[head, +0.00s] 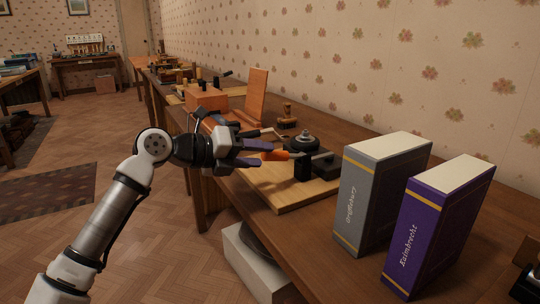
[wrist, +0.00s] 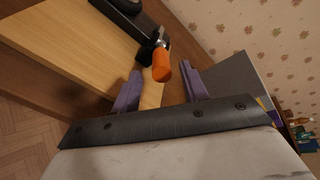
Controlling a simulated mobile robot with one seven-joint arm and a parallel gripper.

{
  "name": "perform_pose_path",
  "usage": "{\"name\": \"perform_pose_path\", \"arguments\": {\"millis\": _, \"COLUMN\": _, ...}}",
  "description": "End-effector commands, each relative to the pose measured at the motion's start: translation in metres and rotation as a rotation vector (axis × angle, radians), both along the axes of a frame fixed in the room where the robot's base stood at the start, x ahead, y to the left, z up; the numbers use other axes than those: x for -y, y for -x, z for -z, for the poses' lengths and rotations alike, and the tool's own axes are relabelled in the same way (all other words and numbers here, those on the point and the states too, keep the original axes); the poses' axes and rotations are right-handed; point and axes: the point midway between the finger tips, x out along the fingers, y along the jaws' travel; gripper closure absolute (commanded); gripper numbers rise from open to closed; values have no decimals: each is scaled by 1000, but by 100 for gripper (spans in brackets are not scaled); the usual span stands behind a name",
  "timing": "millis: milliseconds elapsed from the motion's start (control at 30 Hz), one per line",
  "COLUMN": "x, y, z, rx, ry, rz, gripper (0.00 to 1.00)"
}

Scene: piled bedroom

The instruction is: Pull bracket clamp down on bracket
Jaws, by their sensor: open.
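The bracket clamp is a dark fixture with an orange handle (head: 279,155), on a light wooden board on the table. Its black body (head: 303,167) stands beside a round dark piece (head: 299,142), which I take to be part of the bracket. My gripper (head: 250,153) is open, its purple fingers just left of the orange handle in the head view. In the wrist view, the orange handle (wrist: 161,66) lies ahead of the gap between the fingertips of my gripper (wrist: 163,82). Nothing is held. The clamp's far side is partly hidden.
The wooden board (head: 290,196) lies near the table's front edge. A grey book (head: 365,195) and a purple book (head: 430,225) stand to the right. A wooden stand (head: 257,95) and a small stamp-like object (head: 288,116) are behind.

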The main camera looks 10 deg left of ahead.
Motion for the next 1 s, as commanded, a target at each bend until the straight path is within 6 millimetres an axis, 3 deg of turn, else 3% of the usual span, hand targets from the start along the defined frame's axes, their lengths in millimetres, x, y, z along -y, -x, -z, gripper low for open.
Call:
{"name": "perform_pose_path", "arguments": {"millis": 200, "x": -43, "y": 27, "z": -15, "rx": 2, "ry": 2, "rz": -4, "gripper": 56}}
{"name": "perform_pose_path", "arguments": {"millis": 433, "x": -69, "y": 45, "z": -23, "rx": 1, "ry": 2, "rz": -3, "gripper": 56}}
{"name": "perform_pose_path", "arguments": {"millis": 867, "x": -75, "y": 50, "z": -25, "rx": 1, "ry": 1, "rz": 0, "gripper": 56}}
{"name": "perform_pose_path", "arguments": {"millis": 1000, "x": -62, "y": 54, "z": -41, "rx": 52, "ry": 42, "rz": 29, "gripper": 56}}
